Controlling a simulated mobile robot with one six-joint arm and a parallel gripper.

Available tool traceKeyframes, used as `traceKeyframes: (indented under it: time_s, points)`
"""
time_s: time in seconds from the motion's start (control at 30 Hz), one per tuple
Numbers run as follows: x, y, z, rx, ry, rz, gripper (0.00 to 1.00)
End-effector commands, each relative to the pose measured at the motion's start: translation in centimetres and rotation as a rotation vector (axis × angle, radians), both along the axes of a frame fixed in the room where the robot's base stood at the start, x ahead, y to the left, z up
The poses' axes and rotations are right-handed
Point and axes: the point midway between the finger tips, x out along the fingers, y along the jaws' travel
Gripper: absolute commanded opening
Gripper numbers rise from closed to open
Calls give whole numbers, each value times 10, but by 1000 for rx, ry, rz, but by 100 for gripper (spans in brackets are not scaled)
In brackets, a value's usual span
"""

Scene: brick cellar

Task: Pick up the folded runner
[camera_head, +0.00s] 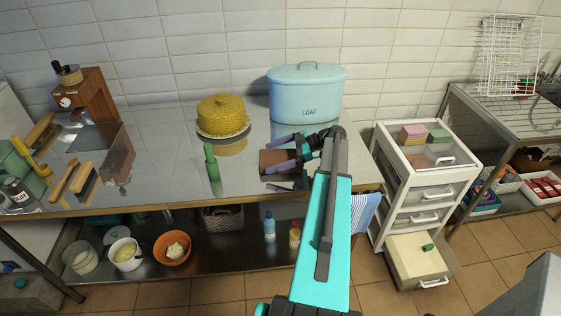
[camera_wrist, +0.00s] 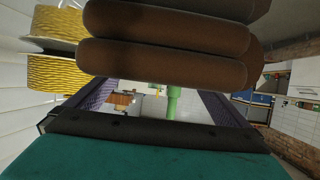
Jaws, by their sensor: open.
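The folded runner (camera_head: 276,158) is a brown, layered bundle lying on the steel table (camera_head: 160,185), in front of the blue LOAF bin. In the wrist view its thick rounded folds (camera_wrist: 165,60) fill the top middle, close to the camera. My gripper (camera_head: 268,156) is open, reaching in from the right with its purple fingers spread at the runner. In the wrist view the fingers run forward left and right, and the runner hides their far ends. I cannot tell whether the fingers touch it.
A yellow cake (camera_head: 221,115) and the blue LOAF bin (camera_head: 306,95) stand behind. A coffee grinder (camera_head: 85,95) and wooden-handled brushes (camera_head: 80,180) are at the left. A white drawer cart (camera_head: 420,185) stands right of the table.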

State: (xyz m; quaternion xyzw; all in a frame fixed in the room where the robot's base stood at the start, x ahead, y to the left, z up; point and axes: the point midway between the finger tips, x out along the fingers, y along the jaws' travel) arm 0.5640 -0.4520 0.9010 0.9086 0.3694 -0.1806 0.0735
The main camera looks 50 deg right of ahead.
Motion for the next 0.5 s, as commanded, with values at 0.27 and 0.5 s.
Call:
traceKeyframes:
  time_s: [0.27,0.5]
  points:
    - [0,0,0,0,0,0,100]
    - [-1,-1,0,0,0,0,75]
